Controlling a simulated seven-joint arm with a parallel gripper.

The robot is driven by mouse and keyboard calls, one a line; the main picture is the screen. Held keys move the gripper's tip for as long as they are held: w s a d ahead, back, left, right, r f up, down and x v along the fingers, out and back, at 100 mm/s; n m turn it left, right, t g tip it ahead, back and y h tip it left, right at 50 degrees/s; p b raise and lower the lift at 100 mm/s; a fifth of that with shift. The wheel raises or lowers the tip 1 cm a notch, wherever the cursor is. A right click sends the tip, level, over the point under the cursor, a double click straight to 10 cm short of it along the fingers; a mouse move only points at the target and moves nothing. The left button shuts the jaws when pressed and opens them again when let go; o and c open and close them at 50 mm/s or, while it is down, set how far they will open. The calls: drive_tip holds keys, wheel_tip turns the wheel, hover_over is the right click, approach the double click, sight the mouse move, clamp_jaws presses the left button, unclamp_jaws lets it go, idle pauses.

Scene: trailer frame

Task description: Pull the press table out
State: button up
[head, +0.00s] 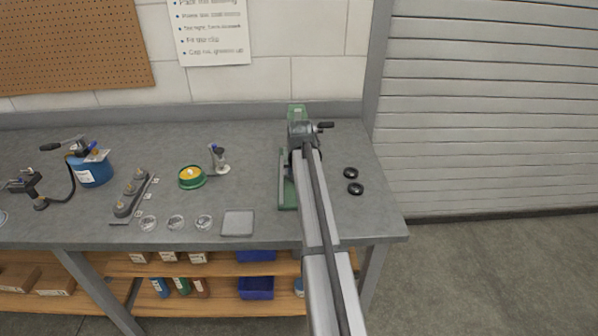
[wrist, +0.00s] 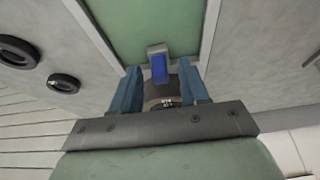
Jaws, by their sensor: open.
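A green press (head: 288,196) stands at the right of the workbench; my arm covers much of it in the head view. In the wrist view a flat green surface with pale edges (wrist: 155,25) lies ahead; I cannot tell whether it is the press table or the base. A small grey tab with a blue face (wrist: 158,66) stands at its near edge. My gripper (wrist: 160,72) is open, one blue finger on each side of the tab. A dark round part with white marks shows between the fingers. Contact cannot be told.
Two black rings (head: 353,181) lie right of the press. A grey square plate (head: 238,223), several clear dishes (head: 176,222), and a green-and-yellow round tin (head: 192,177) are to the left. The bench's right edge is close to the rings.

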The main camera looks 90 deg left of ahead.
drive_tip(key=shift+f, duration=0.2)
drive_tip(key=shift+c, duration=0.3)
clamp_jaws()
